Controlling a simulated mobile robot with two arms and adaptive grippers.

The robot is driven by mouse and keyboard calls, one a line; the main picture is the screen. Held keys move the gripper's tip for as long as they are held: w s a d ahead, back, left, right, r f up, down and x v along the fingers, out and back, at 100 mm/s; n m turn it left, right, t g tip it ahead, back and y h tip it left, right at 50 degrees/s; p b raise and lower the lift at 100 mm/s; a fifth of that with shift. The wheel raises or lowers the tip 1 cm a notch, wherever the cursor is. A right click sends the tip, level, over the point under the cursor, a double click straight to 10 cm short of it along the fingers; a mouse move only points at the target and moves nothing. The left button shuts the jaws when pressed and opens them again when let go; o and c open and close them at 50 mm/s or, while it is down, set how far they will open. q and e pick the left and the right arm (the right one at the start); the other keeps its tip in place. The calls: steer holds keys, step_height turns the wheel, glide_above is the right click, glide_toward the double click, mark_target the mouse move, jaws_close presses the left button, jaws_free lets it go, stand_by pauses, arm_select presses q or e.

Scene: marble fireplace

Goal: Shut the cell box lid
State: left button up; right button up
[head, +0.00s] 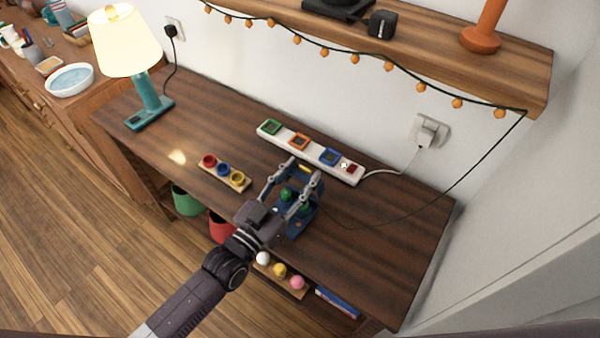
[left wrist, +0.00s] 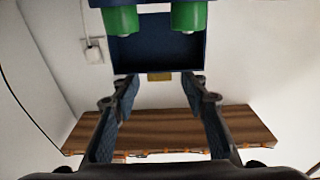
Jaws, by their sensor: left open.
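The cell box (head: 295,229) is a dark blue box on the wooden desk, with green cells (head: 287,194) in it. Its lid stands open, and in the left wrist view the dark blue lid (left wrist: 158,54) shows a small brass catch (left wrist: 159,76) on its edge. Two green cells (left wrist: 121,20) show in front of it in that view. My left gripper (head: 304,174) is over the box, its fingers spread on both sides of the lid's catch edge. It is open and holds nothing; I cannot tell if it touches the lid. My right gripper is not in view.
A white power strip (head: 310,151) with coloured sockets lies just behind the box. A shelf (head: 440,70) with string lights hangs above. The desk's right side is mostly clear.

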arm_select(q)
steer(key=v, duration=1.1)
steer(key=shift+s+a, duration=0.25)
steer(key=shift+s, duration=0.05)
